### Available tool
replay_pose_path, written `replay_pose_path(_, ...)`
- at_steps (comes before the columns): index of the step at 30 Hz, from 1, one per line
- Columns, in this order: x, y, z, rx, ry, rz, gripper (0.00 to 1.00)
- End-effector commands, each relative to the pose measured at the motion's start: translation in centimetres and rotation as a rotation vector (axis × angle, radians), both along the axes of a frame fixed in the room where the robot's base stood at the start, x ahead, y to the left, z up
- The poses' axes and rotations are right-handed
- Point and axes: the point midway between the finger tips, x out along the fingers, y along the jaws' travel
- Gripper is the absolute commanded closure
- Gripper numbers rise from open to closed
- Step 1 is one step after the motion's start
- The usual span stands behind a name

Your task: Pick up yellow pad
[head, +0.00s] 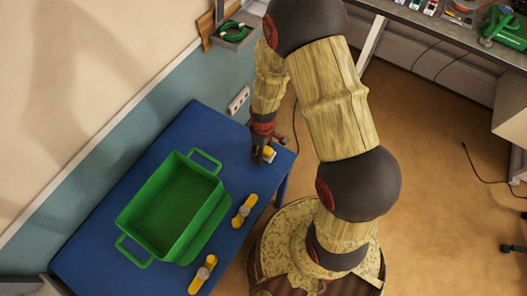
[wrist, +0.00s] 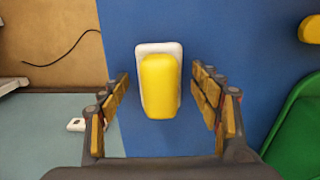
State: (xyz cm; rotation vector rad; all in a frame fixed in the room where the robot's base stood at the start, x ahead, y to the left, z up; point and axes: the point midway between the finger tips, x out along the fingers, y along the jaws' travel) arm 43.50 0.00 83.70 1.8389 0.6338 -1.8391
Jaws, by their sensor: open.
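The yellow pad (wrist: 160,85) sits on a white base on the blue table, near the table's far right corner. It also shows in the head view (head: 271,152), partly hidden by the gripper. My gripper (wrist: 160,92) is open above it, one finger on each side of the pad in the wrist view. Clear gaps show on both sides and no contact is visible. In the head view my gripper (head: 263,157) points down at that corner of the table.
An empty green bin (head: 127,217) with handles stands on the blue table (head: 197,124). A wall with a socket (head: 238,101) runs behind the table.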

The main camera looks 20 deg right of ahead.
Motion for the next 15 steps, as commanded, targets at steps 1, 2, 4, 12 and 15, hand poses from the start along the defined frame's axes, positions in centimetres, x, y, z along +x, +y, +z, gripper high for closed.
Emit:
replay_pose_path(1,0.01,-0.01,0.04,0.0,0.0,0.0,0.36)
replay_pose_path(2,0.0,0.0,0.05,0.0,0.0,0.0,0.37)
replay_pose_path(4,0.0,0.0,0.05,0.0,0.0,0.0,0.41)
replay_pose_path(12,0.0,0.0,0.05,0.0,0.0,0.0,0.56)
replay_pose_path(15,0.0,0.0,0.06,0.0,0.0,0.0,0.62)
